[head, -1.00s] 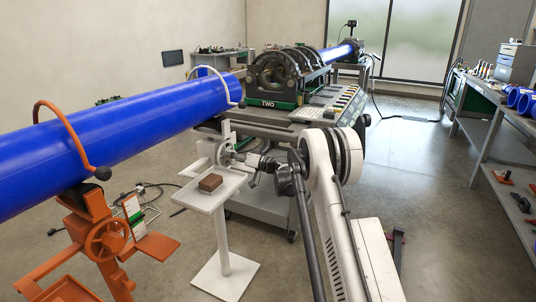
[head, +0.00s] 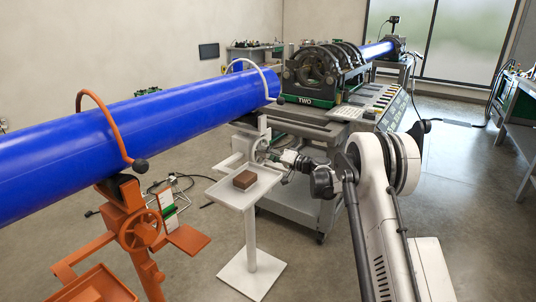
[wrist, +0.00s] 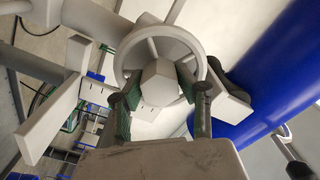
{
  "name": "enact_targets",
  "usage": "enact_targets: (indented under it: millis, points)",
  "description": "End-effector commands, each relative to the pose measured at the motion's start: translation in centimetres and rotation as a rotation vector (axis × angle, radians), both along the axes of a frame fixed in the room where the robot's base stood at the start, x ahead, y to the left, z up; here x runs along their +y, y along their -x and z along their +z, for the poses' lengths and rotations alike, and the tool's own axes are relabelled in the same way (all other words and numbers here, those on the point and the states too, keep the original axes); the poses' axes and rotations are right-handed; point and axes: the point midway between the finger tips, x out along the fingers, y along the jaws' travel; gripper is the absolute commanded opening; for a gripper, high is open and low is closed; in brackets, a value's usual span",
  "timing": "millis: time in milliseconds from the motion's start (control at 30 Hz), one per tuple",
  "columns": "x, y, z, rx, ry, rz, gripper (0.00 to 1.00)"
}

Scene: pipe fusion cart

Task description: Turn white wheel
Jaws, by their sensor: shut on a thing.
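The white wheel (head: 260,148) is on the white pipe stand, below the blue pipe and in front of the fusion machine. In the wrist view its pale rim (wrist: 121,62) rings a faceted hub (wrist: 160,82). My gripper (wrist: 158,92) has its green-padded fingers on either side of the hub, inside the rim, and is shut on the wheel. In the head view my gripper (head: 276,156) meets the wheel from the right.
The long blue pipe (head: 180,125) passes above. An orange stand (head: 124,215) is at the left, the fusion machine (head: 325,75) behind. Open floor (head: 462,220) lies at the right.

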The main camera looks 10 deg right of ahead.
Motion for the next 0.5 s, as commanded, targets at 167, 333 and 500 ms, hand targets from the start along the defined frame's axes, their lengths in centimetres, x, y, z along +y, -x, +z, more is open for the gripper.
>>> enact_targets:
  millis: [167,333,500]
  points:
    - [-0.03,0.04,-0.07,0.0,0.001,0.001,0.47]
    - [-0.02,0.02,-0.04,-0.001,0.001,0.0,0.51]
    - [-0.22,0.15,-0.02,-0.001,0.001,0.0,0.51]
